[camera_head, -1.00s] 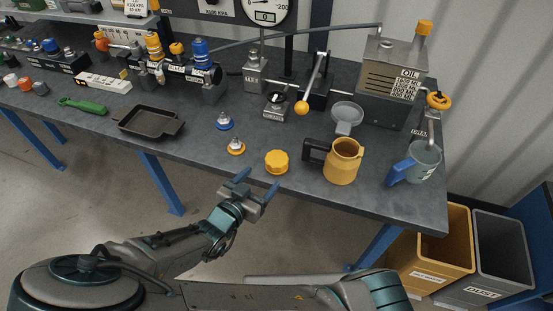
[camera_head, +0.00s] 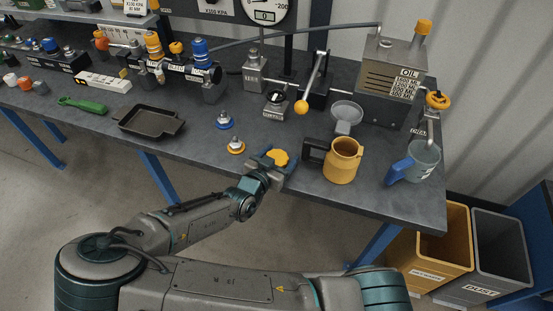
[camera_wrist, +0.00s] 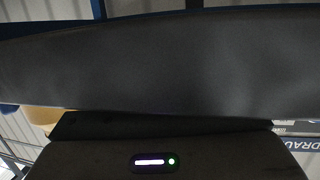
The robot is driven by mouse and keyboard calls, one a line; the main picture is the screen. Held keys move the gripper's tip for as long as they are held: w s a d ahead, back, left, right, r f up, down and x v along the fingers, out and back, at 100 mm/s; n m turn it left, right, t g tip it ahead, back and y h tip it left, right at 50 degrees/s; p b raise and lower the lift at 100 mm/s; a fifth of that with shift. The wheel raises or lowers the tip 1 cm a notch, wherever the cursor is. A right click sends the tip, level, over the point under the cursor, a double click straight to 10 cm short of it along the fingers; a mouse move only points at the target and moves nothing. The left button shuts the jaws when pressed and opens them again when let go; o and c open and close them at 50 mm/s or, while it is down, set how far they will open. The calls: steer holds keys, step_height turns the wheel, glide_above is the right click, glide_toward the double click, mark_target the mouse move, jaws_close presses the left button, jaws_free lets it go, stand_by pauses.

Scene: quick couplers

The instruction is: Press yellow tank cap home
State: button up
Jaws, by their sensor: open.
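The yellow cap (camera_head: 280,156) is a knobbed yellow disc lying near the front edge of the grey bench. My gripper (camera_head: 279,160) reaches over the bench's front edge, its open blue fingers on either side of the cap. I cannot tell whether they touch it. The grey oil tank (camera_head: 388,88) stands at the back right, with a yellow-orange piece (camera_head: 423,30) upright on its top. The wrist view shows mostly a dark surface and my gripper's dark housing; the cap is not visible there.
A yellow jug (camera_head: 343,162) stands close to the right of the cap. A grey funnel (camera_head: 346,115) and a blue-handled jug (camera_head: 418,160) are further right.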

mark_target(280, 153)
steer(key=c, duration=0.7)
steer(key=shift+c, duration=0.2)
step_height(280, 153, up, 18)
steer(key=p, duration=0.3)
stand_by(0.4)
